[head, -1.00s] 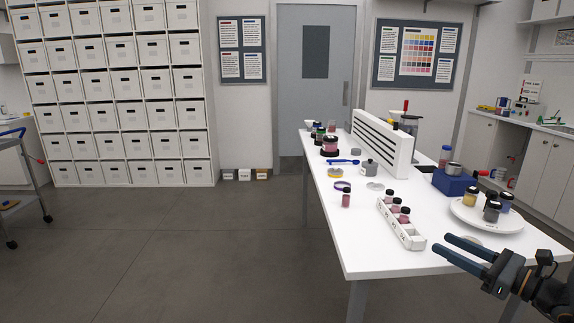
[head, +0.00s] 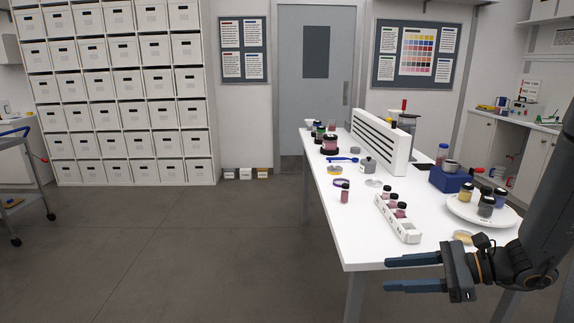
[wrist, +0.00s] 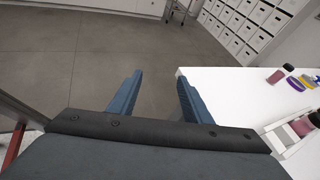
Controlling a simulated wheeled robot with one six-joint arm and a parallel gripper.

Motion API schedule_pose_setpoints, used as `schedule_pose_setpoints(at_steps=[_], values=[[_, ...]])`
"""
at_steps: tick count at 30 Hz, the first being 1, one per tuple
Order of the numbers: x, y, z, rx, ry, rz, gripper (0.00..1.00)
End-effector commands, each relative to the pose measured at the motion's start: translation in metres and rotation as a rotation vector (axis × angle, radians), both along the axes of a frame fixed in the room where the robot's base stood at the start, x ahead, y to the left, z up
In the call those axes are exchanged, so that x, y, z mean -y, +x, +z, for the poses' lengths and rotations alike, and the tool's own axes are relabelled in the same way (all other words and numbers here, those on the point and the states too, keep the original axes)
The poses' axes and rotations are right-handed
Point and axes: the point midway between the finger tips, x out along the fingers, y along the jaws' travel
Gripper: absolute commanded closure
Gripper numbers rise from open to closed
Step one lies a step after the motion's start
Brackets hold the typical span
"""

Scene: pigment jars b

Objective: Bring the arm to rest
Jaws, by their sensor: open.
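My gripper (head: 412,273) is at the lower right of the head view, at the near end of the white table (head: 380,247). Its two blue fingers point left, spread apart with nothing between them. In the wrist view my gripper (wrist: 157,98) also shows open and empty, with floor beyond the fingers and the table's corner just right of them. My arm comes down from the right edge of the head view. A white rack (head: 398,219) with several pink jars stands on the table, beyond the gripper and apart from it.
A white round tray (head: 478,217) holds several jars at the table's right. A lone pink jar (head: 345,194) stands near the left edge. A yellowish lid (head: 462,237) lies close to my arm. A blue block (head: 450,181) and a slotted white panel (head: 380,142) stand farther back.

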Motion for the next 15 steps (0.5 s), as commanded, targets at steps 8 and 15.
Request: schedule_pose_setpoints(at_steps=[8, 15], values=[[-0.068, -0.102, -0.025, 0.11, -0.552, 0.714, 0.55], [-0.057, -0.123, -0.023, 0.439, -1.009, 1.276, 0.55]])
